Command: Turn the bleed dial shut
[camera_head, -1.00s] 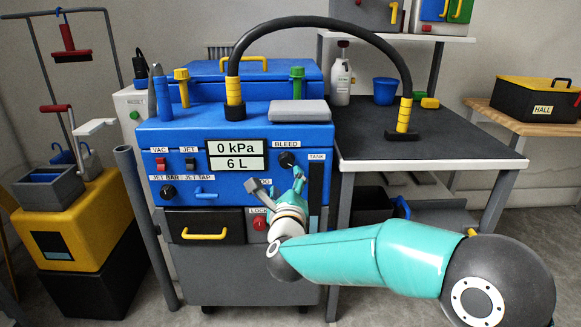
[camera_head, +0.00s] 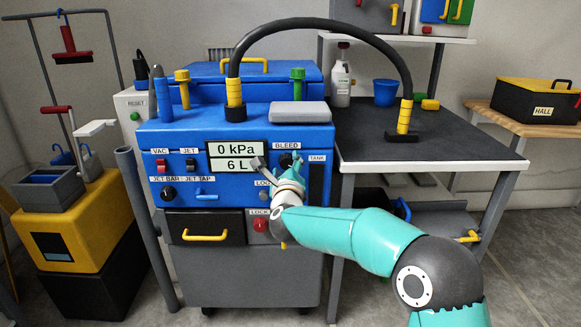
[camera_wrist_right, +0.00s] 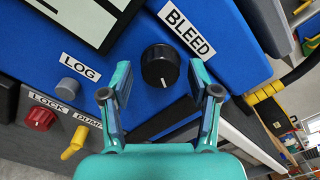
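The black bleed dial (camera_wrist_right: 160,65) with a white pointer line sits on the blue panel beside the BLEED label (camera_wrist_right: 187,32) in the right wrist view. In the head view the dial (camera_head: 286,159) is partly hidden by my right gripper. My right gripper (camera_wrist_right: 160,84) is open, with its two teal fingers apart on either side of the dial's near side in the wrist view. Nothing is between the fingers, and I see no contact with the dial. In the head view the right gripper (camera_head: 291,166) is at the panel's upper right. My left gripper is not in view.
The display (camera_head: 236,156) reads 0 kPa and 6 L. The LOG button (camera_wrist_right: 68,89), red LOCK knob (camera_wrist_right: 40,119) and yellow DUMP handle (camera_wrist_right: 75,143) lie near the dial. A black hose (camera_head: 325,24) arches above. A dark-topped table (camera_head: 460,138) stands to the right.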

